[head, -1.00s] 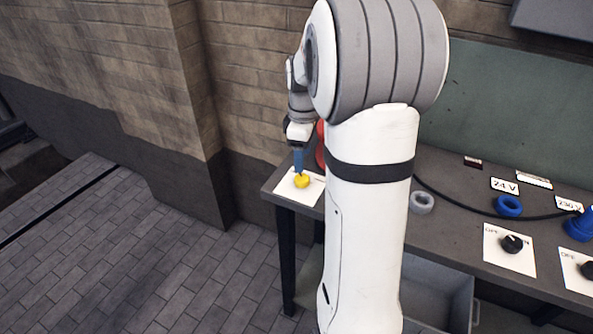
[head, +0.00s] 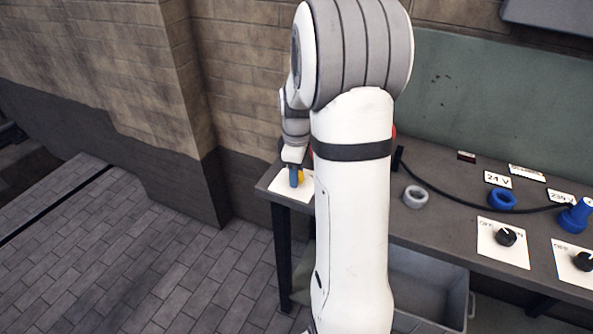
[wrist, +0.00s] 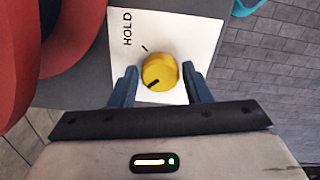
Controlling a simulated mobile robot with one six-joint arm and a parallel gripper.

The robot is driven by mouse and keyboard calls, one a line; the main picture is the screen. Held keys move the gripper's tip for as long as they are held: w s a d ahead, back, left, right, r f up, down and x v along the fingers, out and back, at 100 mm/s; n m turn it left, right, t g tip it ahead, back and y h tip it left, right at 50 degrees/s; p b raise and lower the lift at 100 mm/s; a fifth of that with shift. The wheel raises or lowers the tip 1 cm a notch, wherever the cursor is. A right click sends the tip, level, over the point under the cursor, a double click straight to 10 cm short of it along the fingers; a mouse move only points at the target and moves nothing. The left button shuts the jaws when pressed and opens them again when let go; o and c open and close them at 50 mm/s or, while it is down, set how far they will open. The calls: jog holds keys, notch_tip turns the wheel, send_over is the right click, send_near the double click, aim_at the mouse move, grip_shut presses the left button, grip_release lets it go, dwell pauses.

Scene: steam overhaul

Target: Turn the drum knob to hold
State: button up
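The yellow drum knob (wrist: 160,72) sits on a white plate (wrist: 190,32) at the bench's left end. HOLD is printed at the plate's upper left in the wrist view, with a small dark tick near the knob. The knob's black mark points to the lower left in that view, away from the tick and the word. My gripper (wrist: 159,74) is open, its blue fingers on either side of the knob with a small gap at each. In the head view, a blue finger of my gripper (head: 296,176) partly hides the knob (head: 301,175).
A large red rounded thing (wrist: 75,25) stands close beside the plate. A grey ring (head: 415,197), a blue ring (head: 502,200), a blue plug with black cable (head: 576,215) and black knobs lie further right. Open floor (head: 150,240) lies left of the bench.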

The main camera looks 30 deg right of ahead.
jog(key=c, duration=0.6)
jog(key=shift+c, duration=0.2)
jog(key=m, duration=0.3)
jog(key=shift+m, duration=0.4)
jog(key=m, duration=0.3)
jog(key=shift+m, duration=0.3)
jog(key=m, duration=0.5)
jog(key=shift+m, duration=2.8)
